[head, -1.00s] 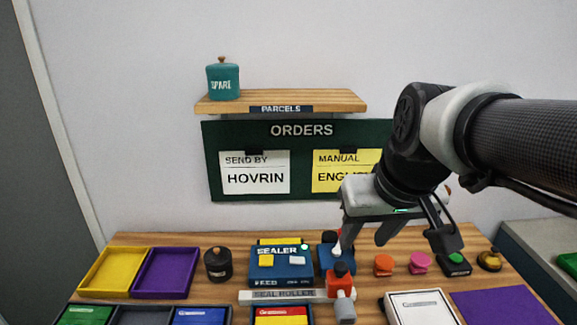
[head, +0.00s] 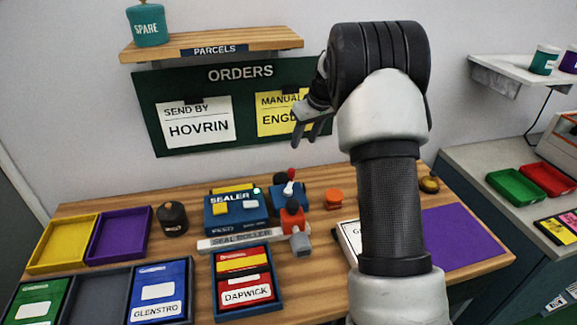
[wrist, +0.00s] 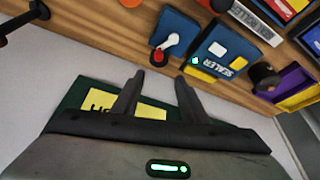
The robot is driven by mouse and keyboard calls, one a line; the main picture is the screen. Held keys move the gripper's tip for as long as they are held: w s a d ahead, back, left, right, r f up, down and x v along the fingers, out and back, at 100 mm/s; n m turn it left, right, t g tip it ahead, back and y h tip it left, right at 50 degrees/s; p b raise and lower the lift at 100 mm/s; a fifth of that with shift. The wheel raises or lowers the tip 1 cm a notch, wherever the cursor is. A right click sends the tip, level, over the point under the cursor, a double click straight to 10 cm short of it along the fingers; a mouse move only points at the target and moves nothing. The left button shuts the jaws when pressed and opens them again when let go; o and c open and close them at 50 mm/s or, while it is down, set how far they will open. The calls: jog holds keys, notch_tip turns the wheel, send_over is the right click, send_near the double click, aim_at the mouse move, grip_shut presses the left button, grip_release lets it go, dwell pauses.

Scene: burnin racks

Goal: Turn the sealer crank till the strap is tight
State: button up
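The sealer (head: 237,213) is a blue box with yellow and pale buttons and a lit green lamp; it also shows in the wrist view (wrist: 222,50). Beside it is a smaller blue unit (head: 305,198) with a white crank arm and a red knob (head: 291,173). The wrist view shows this crank (wrist: 168,44) lying across the blue unit. My gripper (head: 312,138) is open and empty, above the table in front of the orders board, apart from the crank. Its spread fingers show in the wrist view (wrist: 160,82). I cannot make out the strap.
A dark canister (head: 172,217), an orange knob (head: 333,199) and yellow (head: 52,268) and purple trays stand around. The orders board (head: 165,135) hangs behind. My arm hides the table's right middle.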

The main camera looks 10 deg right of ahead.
aim_at(293, 170)
jog(key=x, duration=1.8)
jog(key=shift+d+f+p, duration=0.1)
jog(key=shift+p, duration=0.3)
grip_shut()
